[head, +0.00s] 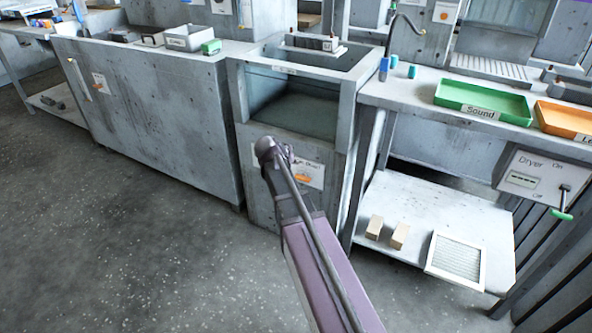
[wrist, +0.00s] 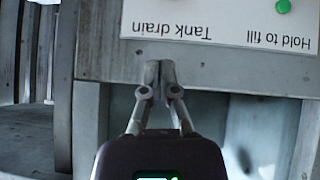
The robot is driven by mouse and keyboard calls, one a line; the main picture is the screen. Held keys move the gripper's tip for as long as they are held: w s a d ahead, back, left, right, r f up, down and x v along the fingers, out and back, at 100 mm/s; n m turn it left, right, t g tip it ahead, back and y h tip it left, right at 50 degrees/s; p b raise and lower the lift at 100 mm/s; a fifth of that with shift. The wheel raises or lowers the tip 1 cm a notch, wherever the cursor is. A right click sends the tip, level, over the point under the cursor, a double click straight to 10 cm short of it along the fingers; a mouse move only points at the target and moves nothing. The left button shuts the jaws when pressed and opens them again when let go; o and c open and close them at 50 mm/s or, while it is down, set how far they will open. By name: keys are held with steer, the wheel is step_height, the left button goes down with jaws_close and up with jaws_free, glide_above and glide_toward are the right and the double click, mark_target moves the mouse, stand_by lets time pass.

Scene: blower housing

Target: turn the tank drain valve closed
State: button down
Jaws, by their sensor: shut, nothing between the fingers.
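The tank (head: 345,95) is a grey metal box with a window onto dark liquid. On its front a white label plate (head: 316,183) carries the orange drain valve handle (head: 304,178), which looks roughly level. My arm covers the plate's left part. In the wrist view the label plate (wrist: 230,22) appears upside down, reading "Tank drain" and "Hold to fill", with a green button (wrist: 284,6). The valve handle cannot be made out there.
A bench at right holds a green "Sound" tray (head: 480,103) and an orange tray (head: 562,120). Below are a shelf (head: 415,205) with wooden blocks and a filter panel, and a dryer switch (head: 564,203). The floor (head: 130,230) at left is clear.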

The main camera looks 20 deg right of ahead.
steer(key=b, duration=0.7)
glide_above(305, 180)
steer(key=f, duration=0.7)
steer(key=shift+w+a+f, duration=0.1)
steer(key=shift+w+f, duration=0.05)
steer(key=shift+w, duration=0.1)
steer(key=shift+s+f+b, duration=0.2)
steer(key=shift+f+b, duration=1.6)
steer(key=shift+b, duration=0.05)
